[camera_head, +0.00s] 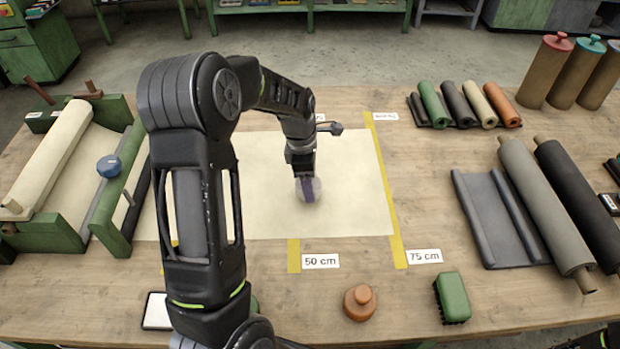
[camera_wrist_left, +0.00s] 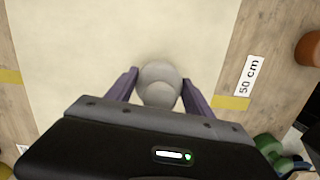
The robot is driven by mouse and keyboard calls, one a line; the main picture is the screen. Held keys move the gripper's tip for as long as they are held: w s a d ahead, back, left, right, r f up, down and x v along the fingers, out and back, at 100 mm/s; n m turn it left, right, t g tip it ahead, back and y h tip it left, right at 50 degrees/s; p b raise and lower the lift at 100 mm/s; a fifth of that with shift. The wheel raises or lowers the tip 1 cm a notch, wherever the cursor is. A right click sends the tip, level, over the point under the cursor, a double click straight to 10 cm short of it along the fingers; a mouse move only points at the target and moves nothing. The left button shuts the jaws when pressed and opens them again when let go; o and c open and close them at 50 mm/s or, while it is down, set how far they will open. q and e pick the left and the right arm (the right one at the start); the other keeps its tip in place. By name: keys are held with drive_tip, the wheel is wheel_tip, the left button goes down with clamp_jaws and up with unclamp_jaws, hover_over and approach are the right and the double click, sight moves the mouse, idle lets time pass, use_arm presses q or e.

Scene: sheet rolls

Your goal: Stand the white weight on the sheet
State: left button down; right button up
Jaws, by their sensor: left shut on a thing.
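The cream sheet (camera_head: 355,195) lies flat on the table, drawn out from a roll at the left to the 75 cm tape. My left gripper (camera_head: 308,190) is over the sheet and shut on the white weight (camera_head: 316,186). In the left wrist view the white weight (camera_wrist_left: 160,84) sits between the two purple fingers of my left gripper (camera_wrist_left: 160,90), with the sheet (camera_wrist_left: 100,35) below it. I cannot tell whether the weight touches the sheet.
A green roll stand (camera_head: 62,232) with a blue knob-like weight (camera_head: 109,166) is at the left. An orange weight (camera_head: 360,302) and a green brush (camera_head: 452,298) stand near the front edge. Dark and grey rolls (camera_head: 545,205) lie at the right. Yellow tapes mark 50 cm (camera_head: 294,256) and 75 cm (camera_head: 398,250).

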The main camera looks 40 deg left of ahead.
use_arm(q)
drive_tip(key=shift+f, duration=1.5)
drive_tip(key=shift+f, duration=0.15)
drive_tip(key=shift+c, duration=2)
unclamp_jaws()
drive_tip(key=r, duration=0.8)
drive_tip(key=s+a+r, duration=0.1)
drive_tip(key=r, duration=0.3)
drive_tip(key=shift+a+r+b, duration=0.1)
drive_tip(key=shift+b, duration=0.3)
